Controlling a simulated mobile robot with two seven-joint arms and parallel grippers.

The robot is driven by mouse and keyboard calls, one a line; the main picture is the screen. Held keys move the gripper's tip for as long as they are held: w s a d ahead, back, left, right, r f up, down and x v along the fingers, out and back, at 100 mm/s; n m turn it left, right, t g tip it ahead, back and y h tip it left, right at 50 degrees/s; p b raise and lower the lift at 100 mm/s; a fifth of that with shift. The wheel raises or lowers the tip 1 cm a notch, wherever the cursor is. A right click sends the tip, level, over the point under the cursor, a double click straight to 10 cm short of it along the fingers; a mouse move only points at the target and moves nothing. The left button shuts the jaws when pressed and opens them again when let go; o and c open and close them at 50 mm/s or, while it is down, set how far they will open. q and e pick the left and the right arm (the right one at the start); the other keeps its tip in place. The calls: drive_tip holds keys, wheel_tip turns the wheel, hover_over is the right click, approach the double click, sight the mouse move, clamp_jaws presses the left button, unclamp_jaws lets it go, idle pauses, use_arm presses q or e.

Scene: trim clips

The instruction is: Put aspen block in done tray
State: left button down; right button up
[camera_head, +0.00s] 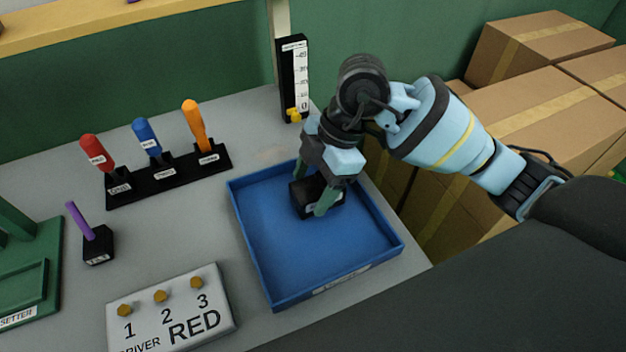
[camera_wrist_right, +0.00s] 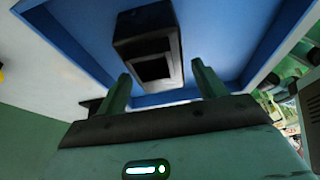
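A blue tray (camera_head: 265,278) with a label on its front wall, too small to read, stands at the right of the grey table. A black block (camera_head: 302,199) with a square recess lies in it, near its back right. No name shows on the block, so I cannot tell if it is the aspen one. My right gripper (camera_head: 326,191) reaches down into the tray at this block. In the right wrist view, the black block (camera_wrist_right: 147,42) lies just beyond the fingertips, with the fingers apart and a gap beside the right one. My left gripper is out of view.
A black rack (camera_head: 170,180) holds red, blue and orange handles. A small black block (camera_head: 97,247) with a purple stick stands at left, near a green fixture (camera_head: 30,275). A white box (camera_head: 175,310) reads "RED". A black gauge (camera_head: 293,80) stands behind the tray. Cardboard boxes (camera_head: 530,110) are at right.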

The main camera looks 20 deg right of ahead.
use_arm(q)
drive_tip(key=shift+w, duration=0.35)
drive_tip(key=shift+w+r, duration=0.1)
use_arm(e)
drive_tip(key=shift+r, duration=0.15)
drive_tip(key=shift+d+r, duration=0.15)
drive_tip(key=shift+r, duration=0.15)
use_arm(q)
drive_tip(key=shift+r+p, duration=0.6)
use_arm(e)
drive_tip(key=v, duration=1.1)
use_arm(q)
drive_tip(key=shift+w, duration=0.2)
use_arm(e)
drive_tip(key=shift+d, duration=0.1)
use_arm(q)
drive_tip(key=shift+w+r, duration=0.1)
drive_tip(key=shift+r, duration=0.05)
use_arm(e)
drive_tip(key=shift+s, duration=0.1)
